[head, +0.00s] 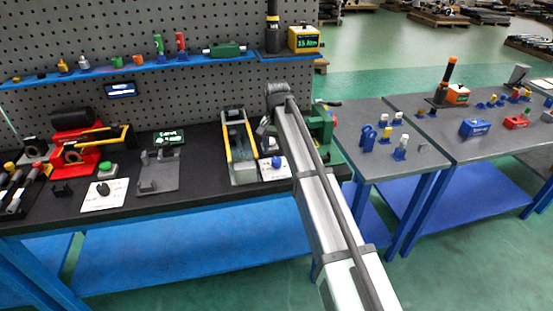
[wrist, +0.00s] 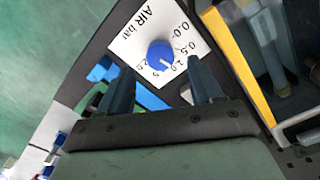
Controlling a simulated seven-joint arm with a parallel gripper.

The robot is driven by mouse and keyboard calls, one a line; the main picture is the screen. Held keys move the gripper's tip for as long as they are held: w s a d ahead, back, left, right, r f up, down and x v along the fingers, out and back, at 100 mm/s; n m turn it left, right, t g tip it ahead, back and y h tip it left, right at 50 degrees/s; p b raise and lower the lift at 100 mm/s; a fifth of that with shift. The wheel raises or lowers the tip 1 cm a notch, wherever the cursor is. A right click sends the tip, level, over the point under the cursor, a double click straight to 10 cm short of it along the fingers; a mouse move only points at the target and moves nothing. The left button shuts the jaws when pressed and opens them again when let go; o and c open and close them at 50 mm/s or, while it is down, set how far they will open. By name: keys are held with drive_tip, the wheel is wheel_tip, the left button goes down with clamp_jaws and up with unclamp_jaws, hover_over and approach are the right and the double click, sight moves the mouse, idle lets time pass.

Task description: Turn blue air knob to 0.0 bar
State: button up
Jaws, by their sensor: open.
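The blue air knob (wrist: 160,54) sits on a white card (wrist: 131,38) printed "AIR bar", with a scale that includes 0.0, 0.5 and 2.0. A pale pointer line on the knob points down-right in the wrist view, toward the higher numbers and away from 0.0; the exact reading is unclear. My gripper (wrist: 159,62) is open, with its two dark fingers apart, one on each side of the knob in this view. I cannot tell whether they touch it or how high they are. In the head view the knob (head: 277,162) shows just left of my arm.
A yellow-railed device (head: 240,147) stands close left of the card. A green machine (head: 322,128) is behind my arm at right. A second white card with a black knob (head: 103,187) lies further left on the dark bench. A pegboard (head: 180,110) rises behind.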

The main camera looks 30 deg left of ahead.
sight(277, 159)
drive_tip(key=shift+f, duration=2.4)
drive_tip(key=c, duration=1.1)
